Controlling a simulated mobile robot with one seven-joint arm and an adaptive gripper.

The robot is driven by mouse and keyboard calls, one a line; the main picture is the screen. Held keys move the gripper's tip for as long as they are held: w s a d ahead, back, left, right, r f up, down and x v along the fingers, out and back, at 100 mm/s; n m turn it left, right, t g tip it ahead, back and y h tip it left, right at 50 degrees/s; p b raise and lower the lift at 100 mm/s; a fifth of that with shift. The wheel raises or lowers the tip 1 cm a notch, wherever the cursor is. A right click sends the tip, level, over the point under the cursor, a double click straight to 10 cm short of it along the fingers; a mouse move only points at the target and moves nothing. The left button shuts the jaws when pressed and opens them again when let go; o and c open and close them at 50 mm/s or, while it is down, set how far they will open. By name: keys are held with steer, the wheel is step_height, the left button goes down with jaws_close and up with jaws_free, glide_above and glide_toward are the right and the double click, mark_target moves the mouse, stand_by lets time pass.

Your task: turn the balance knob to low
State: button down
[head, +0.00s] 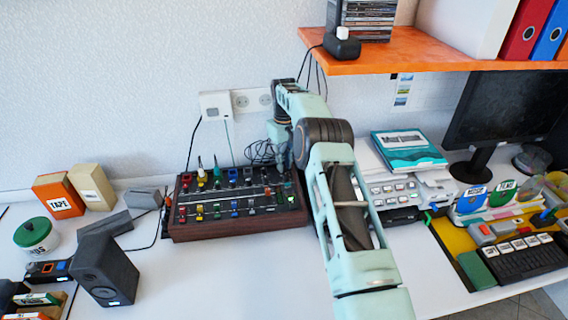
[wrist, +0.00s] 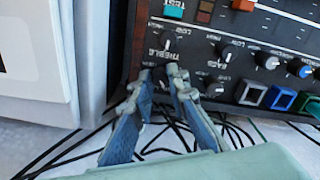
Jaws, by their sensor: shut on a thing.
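The mixer (head: 240,226) has a dark panel in a wooden case, with rows of coloured sliders and knobs. Its panel (wrist: 205,48) fills the top right of the wrist view, with TREBLE, BASS, LOW and HIGH lettering readable. My gripper (wrist: 163,76) is at the panel's edge by the TREBLE lettering, its fingers closed around a small knob that they mostly hide. I cannot read a balance label, nor the held knob's pointer. In the head view the fingertips are at the mixer's back right corner, largely covered by my arm.
Dark cables (wrist: 170,135) run behind my fingers in the wrist view. A grey printer-like device (head: 392,192) stands right of the mixer, with a teal book (head: 408,148) behind. An orange shelf (head: 430,50) overhangs at upper right. The desk in front of the mixer is clear.

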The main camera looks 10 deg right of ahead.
steer(key=c, duration=1.9)
jaws_free()
steer(key=shift+m, duration=0.3)
